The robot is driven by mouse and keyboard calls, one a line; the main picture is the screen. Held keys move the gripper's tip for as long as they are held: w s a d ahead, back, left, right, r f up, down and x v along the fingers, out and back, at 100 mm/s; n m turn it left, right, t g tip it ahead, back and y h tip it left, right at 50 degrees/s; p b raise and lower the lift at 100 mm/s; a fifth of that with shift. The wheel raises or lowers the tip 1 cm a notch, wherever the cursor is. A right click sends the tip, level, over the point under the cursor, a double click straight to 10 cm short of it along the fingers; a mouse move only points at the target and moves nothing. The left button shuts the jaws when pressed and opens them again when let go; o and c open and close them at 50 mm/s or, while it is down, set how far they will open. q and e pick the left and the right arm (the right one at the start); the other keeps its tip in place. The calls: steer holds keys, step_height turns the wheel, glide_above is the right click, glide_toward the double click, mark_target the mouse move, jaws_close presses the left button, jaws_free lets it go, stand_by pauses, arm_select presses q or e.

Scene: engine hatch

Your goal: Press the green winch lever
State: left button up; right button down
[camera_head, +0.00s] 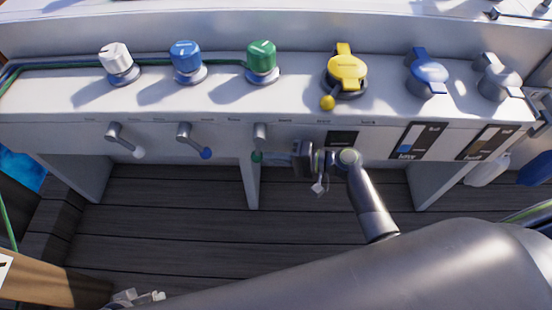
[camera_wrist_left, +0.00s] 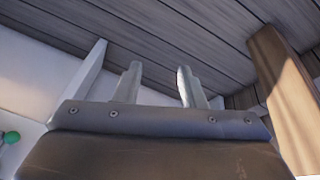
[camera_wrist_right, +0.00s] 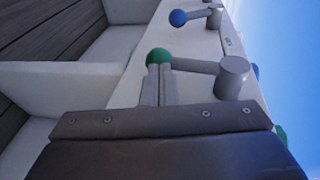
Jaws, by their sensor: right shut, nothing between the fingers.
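The green winch lever (camera_head: 260,133) is a grey crank on the panel's front face, hanging down with a green ball knob (camera_head: 257,156) at its end. My right gripper (camera_head: 275,157) is shut and empty, its fingertips right beside the knob from the right. In the right wrist view, the shut fingertips (camera_wrist_right: 158,82) are at the green knob (camera_wrist_right: 158,57) and hide part of it; I cannot tell whether they touch. The lever's grey arm (camera_wrist_right: 196,66) runs from the knob to its pivot. My left gripper (camera_wrist_left: 158,85) is open and empty in the left wrist view.
A white-knobbed lever (camera_head: 125,142) and a blue-knobbed lever (camera_head: 194,142) are to the left. White, blue and green round knobs (camera_head: 262,62) and a yellow switch (camera_head: 346,70) stand on the panel top. White supports (camera_head: 252,185) stand below, over a dark plank deck (camera_head: 170,225).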

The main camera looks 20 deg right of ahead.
arm_select(q)
steer(key=w+a+r+t+y+b, duration=0.2)
steer(key=w+a+r+t+b, duration=0.1)
steer(key=w+r+t, duration=1)
step_height(320, 180, up, 4)
steer(key=shift+w+f+m+b, duration=0.1)
steer(key=shift+w+m+b, duration=0.2)
steer(key=shift+w+b, duration=0.45)
arm_select(e)
steer(key=shift+w+a+f+t+y, duration=0.15)
steer(key=shift+a+t+y, duration=0.1)
steer(key=shift+a+y, duration=0.25)
steer(key=shift+w+a+f+t+y, duration=0.1)
steer(key=shift+a+t+y, duration=0.2)
steer(key=shift+y, duration=0.3)
arm_select(q)
steer(key=shift+s+d+t, duration=0.1)
steer(key=shift+s+t, duration=0.05)
steer(key=shift+t, duration=0.15)
